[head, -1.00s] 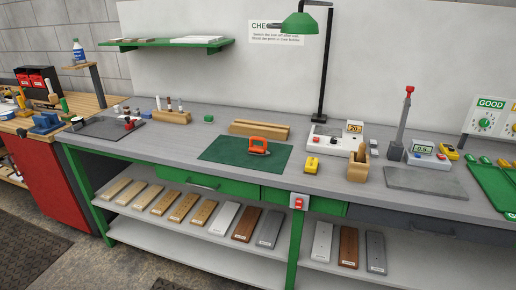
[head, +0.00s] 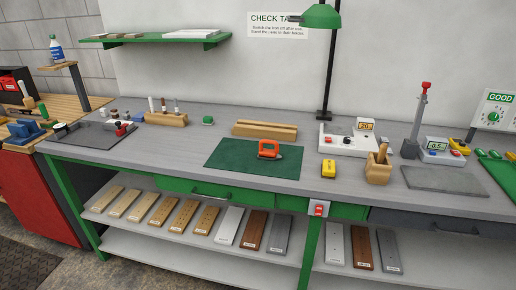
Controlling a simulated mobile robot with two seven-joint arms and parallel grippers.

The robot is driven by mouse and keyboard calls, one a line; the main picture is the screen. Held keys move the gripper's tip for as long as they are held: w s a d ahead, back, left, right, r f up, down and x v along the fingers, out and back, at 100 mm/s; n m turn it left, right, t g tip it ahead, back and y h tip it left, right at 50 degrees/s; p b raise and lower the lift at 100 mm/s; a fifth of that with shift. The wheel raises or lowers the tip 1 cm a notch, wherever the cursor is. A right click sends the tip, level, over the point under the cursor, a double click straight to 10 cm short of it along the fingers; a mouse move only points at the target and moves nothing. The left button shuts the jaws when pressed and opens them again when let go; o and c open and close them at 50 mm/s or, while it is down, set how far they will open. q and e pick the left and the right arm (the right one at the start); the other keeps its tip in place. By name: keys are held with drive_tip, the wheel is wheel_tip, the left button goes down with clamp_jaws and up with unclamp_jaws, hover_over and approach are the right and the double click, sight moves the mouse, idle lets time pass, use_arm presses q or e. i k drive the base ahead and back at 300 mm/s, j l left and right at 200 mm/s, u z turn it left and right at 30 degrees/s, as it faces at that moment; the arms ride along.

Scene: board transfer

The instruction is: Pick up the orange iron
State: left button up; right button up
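The orange iron (head: 268,150) rests on the dark green mat (head: 225,160) on the grey workbench, near the mat's right side. It looks like a small block with a looped handle on top. Neither of my grippers shows in the head view, so I cannot see their state. Nothing hides the iron.
A yellow device (head: 328,168) lies right of the mat. A wooden holder (head: 378,172) and a white unit (head: 340,143) stand further right. A wooden block (head: 265,129) lies behind the mat. A green lamp (head: 321,16) hangs above.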

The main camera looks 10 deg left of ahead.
sight(263, 154)
drive_tip(key=i+j, duration=0.1)
drive_tip(key=j, duration=0.35)
drive_tip(key=i+j, duration=0.15)
drive_tip(key=j, duration=0.3)
drive_tip(key=i+j, duration=0.1)
drive_tip(key=j, duration=0.35)
drive_tip(key=i+j, duration=0.1)
drive_tip(key=j, duration=0.35)
drive_tip(key=z, duration=0.05)
